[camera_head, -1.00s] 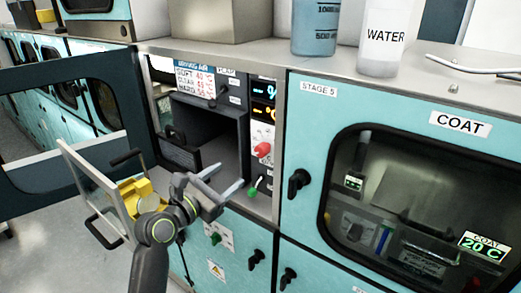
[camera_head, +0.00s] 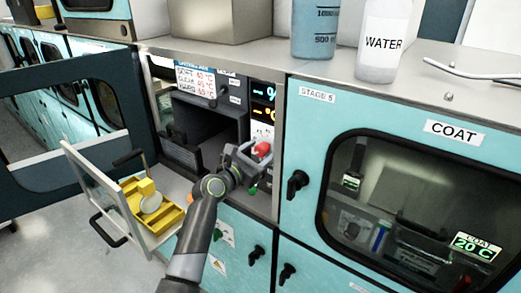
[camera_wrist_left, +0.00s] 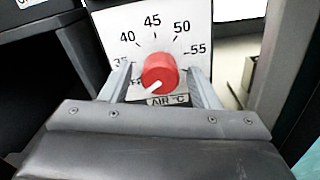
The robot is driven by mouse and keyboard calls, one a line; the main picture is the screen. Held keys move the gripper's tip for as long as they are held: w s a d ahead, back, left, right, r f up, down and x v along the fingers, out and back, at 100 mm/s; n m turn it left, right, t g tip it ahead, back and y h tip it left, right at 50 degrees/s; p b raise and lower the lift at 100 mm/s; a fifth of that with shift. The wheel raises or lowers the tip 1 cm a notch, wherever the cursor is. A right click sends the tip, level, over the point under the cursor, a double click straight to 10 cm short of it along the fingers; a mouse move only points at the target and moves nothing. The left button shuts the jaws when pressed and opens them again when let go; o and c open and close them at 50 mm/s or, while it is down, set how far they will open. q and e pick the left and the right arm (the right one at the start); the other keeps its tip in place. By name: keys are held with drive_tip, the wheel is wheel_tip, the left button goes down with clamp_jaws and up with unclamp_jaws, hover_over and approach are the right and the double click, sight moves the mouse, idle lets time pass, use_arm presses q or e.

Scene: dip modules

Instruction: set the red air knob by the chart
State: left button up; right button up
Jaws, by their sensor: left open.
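The red air knob (camera_wrist_left: 160,73) sits on a white dial plate (camera_wrist_left: 153,29) marked 35, 40, 45, 50 and 55, with "AIR °C" below it. Its white pointer mark points to the lower left, below 35. It also shows in the head view (camera_head: 262,149). My left gripper (camera_wrist_left: 164,85) is open, with one finger on each side of the knob; I cannot tell whether they touch it. The chart (camera_head: 205,79) is a white card with a blue header at the top of the open bay, with SOFT, CLEAR and HARD rows in red figures. My right gripper is out of view.
The dark open bay (camera_head: 215,125) is left of the knob panel. A green-tipped lever (camera_head: 252,190) is just below the knob. A pulled-out drawer with a yellow tray (camera_head: 168,217) stands at the left, near my arm. The COAT door (camera_head: 400,130) is closed at the right.

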use_arm(q)
drive_tip(key=shift+w+d, duration=0.25)
drive_tip(key=shift+w, duration=0.1)
drive_tip(key=c, duration=1)
drive_tip(key=shift+o, duration=0.2)
